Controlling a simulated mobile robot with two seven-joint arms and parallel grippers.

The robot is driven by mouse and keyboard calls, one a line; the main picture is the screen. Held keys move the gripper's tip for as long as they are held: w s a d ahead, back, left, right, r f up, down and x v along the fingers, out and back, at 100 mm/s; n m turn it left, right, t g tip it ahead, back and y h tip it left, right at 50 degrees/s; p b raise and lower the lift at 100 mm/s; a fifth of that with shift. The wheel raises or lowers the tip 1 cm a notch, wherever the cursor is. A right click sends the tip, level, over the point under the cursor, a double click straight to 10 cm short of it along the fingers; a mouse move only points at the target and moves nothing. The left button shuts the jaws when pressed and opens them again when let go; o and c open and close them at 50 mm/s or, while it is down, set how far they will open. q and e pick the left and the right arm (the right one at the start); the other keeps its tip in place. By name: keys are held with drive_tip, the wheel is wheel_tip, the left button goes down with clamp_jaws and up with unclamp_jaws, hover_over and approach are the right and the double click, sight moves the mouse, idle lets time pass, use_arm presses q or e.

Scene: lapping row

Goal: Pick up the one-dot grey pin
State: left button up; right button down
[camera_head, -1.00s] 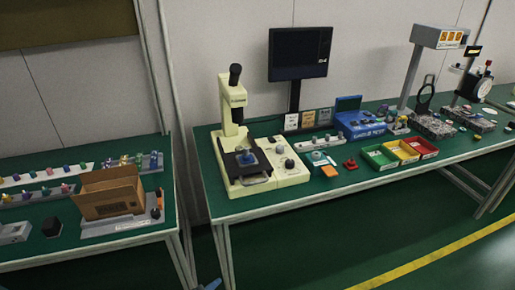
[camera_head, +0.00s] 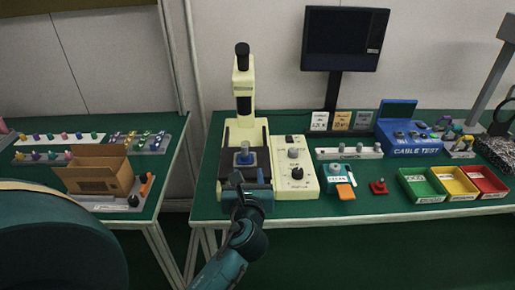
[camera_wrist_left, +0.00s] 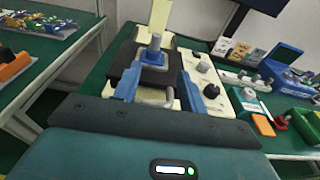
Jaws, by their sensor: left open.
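A grey pin (camera_head: 244,150) stands upright in a small blue block on the dark stage of the cream microscope (camera_head: 243,85). It also shows in the left wrist view (camera_wrist_left: 155,44). Its dots are too small to read. My left gripper (camera_head: 249,173) is open and empty, just in front of the pin and blue block. In the left wrist view its two blue fingers (camera_wrist_left: 159,86) point at the stage, with the pin beyond them, roughly in line with the gap. My right gripper is not in view.
A white rail (camera_head: 335,154) with several grey knobs or pins lies right of the microscope's control box (camera_head: 296,183). Green, yellow and red bins (camera_head: 424,198) stand farther right. A cardboard box (camera_head: 97,180) is on the left table. A monitor (camera_head: 345,40) stands behind.

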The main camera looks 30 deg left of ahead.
sight(245, 152)
use_arm(q)
drive_tip(key=x, duration=0.7)
drive_tip(key=shift+w+a, duration=0.15)
drive_tip(key=shift+a, duration=0.15)
drive_tip(key=shift+a+b+x, duration=0.15)
drive_tip(key=shift+x, duration=1.2)
drive_tip(key=shift+a+b+x, duration=0.15)
drive_tip(key=shift+x, duration=1.15)
drive_tip(key=shift+r, duration=0.15)
drive_tip(key=shift+c, duration=0.3)
clamp_jaws()
